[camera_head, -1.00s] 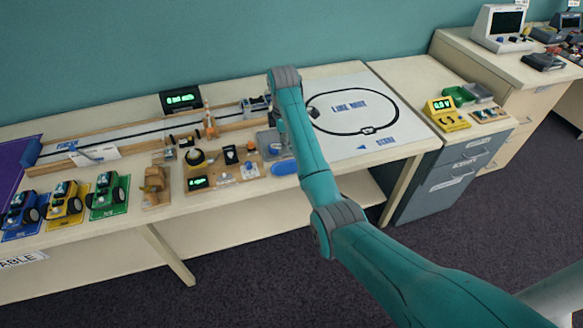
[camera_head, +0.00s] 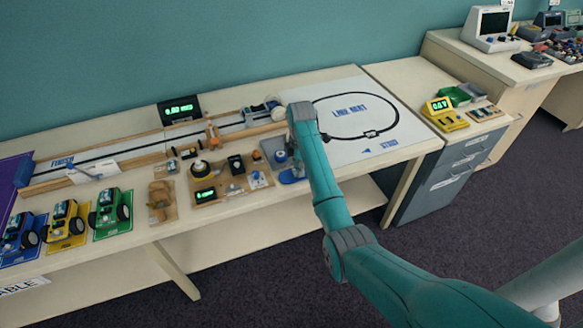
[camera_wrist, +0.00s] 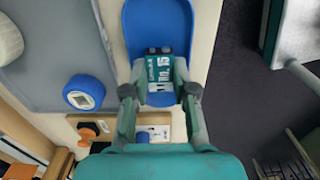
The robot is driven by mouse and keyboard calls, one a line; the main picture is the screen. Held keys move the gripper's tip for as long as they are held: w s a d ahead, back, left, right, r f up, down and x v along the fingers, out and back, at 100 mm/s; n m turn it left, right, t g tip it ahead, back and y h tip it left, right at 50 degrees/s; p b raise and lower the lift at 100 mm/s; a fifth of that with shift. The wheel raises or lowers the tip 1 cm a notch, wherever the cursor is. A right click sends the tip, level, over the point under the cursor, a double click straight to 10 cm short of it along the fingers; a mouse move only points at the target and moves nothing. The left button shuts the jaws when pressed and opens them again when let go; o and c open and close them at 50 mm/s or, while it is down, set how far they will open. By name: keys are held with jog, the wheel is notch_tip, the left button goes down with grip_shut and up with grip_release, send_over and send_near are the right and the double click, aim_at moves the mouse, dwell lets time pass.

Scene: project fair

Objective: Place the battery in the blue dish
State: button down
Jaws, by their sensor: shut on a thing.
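The battery (camera_wrist: 160,76) is a teal block with a white printed label and two dark terminals. It sits between the fingers of my gripper (camera_wrist: 160,88) in the wrist view, and the gripper is shut on it. The blue dish (camera_wrist: 158,22) is a long shallow oval directly below and beyond the battery. I cannot tell whether the battery touches its floor. In the head view the blue dish (camera_head: 291,177) lies at the table's front edge, partly hidden by my arm. The battery cannot be made out there.
A grey tray (camera_wrist: 35,72) with a round blue-sided item (camera_wrist: 84,92) is left of the dish. A board with small parts (camera_head: 232,182) is also close by. The table's front edge runs just right of the dish in the wrist view, with dark floor beyond.

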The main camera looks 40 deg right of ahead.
jog(key=shift+f, duration=0.2)
jog(key=shift+f, duration=0.15)
jog(key=c, duration=1.2)
grip_release()
